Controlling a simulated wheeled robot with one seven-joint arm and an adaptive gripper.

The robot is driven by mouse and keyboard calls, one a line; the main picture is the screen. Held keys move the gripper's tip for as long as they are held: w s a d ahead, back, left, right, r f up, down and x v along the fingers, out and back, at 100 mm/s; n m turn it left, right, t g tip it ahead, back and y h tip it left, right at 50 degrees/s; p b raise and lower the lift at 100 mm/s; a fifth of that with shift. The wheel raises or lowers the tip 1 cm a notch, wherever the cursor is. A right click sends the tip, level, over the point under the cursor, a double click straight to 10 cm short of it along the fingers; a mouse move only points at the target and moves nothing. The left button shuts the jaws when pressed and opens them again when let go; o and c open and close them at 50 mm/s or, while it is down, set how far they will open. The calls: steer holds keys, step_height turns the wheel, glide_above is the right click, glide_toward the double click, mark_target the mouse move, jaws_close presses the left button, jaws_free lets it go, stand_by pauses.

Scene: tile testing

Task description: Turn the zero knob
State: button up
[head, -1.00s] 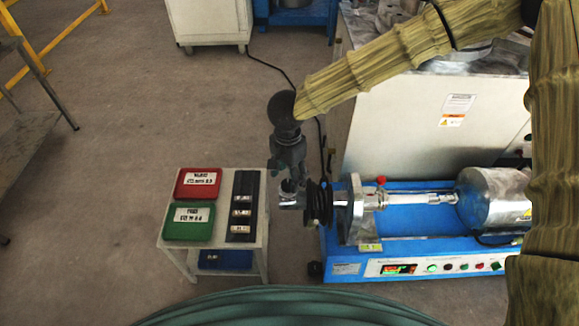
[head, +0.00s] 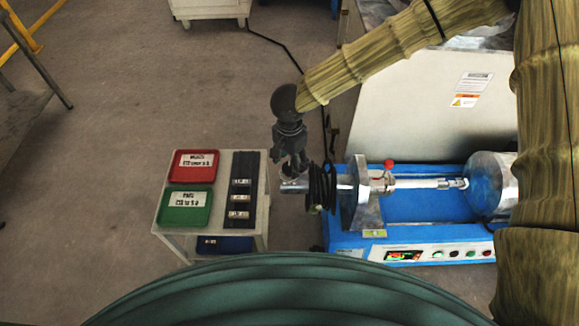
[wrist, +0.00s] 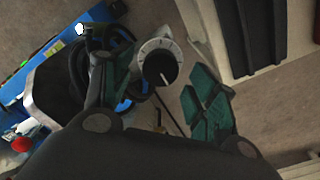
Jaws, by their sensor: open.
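The zero knob (wrist: 160,66) shows in the wrist view as a round black knob with a white pointer line, inside a pale marked dial ring. My gripper (wrist: 156,85) is open, with one dark green finger on each side of the knob in that picture. I cannot tell whether either finger touches it. In the head view my gripper (head: 293,166) points down just above the silver left end (head: 296,187) of the blue test machine (head: 425,215). The knob's face cannot be made out there.
A small pale cart (head: 163,226) stands left of the machine, with a red tray (head: 193,167), a green tray (head: 184,208) and a black rack (head: 241,215). Black coils (head: 320,187) hang beside the silver end. A red button (head: 389,165) stands on the machine. Floor left of the cart is clear.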

steer(key=shift+f, duration=0.9)
steer(key=c, duration=1)
steer(key=shift+c, duration=0.2)
